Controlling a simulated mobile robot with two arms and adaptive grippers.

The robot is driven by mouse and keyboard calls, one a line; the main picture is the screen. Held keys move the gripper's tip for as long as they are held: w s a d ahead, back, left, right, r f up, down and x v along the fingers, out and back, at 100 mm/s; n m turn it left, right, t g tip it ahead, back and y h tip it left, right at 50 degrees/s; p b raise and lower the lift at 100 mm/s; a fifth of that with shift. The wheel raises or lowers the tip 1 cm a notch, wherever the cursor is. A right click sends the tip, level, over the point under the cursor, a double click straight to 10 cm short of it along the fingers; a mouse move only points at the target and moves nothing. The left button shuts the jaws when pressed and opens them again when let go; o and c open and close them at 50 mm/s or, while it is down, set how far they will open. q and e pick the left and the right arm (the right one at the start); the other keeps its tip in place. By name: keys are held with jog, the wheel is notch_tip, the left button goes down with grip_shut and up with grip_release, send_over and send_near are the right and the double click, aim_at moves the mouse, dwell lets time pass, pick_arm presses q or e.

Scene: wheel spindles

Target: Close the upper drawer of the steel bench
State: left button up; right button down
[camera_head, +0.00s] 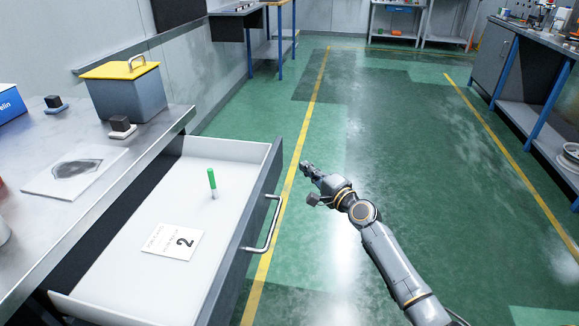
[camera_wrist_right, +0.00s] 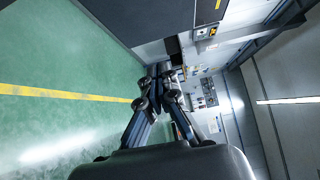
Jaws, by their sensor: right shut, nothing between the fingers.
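The upper drawer (camera_head: 200,158) of the steel bench (camera_head: 160,150) stands pulled far out in the head view. Its front panel faces right and carries a curved metal handle (camera_head: 267,228). My right gripper (camera_head: 306,167) is over the floor to the right of the drawer front, apart from the handle. It is shut and empty; its fingers also show in the wrist view (camera_wrist_right: 160,72). My left gripper is not in view.
The green floor (camera_head: 420,150) right of the drawer is open. Another bench (camera_head: 520,75) stands at the far right.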

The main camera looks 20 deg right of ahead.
aim_at(282, 158)
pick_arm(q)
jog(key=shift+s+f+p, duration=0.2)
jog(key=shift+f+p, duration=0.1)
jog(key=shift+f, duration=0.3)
pick_arm(e)
jog(key=shift+w+a+f, duration=0.1)
jog(key=shift+w+a, duration=1.75)
jog(key=shift+w, duration=0.2)
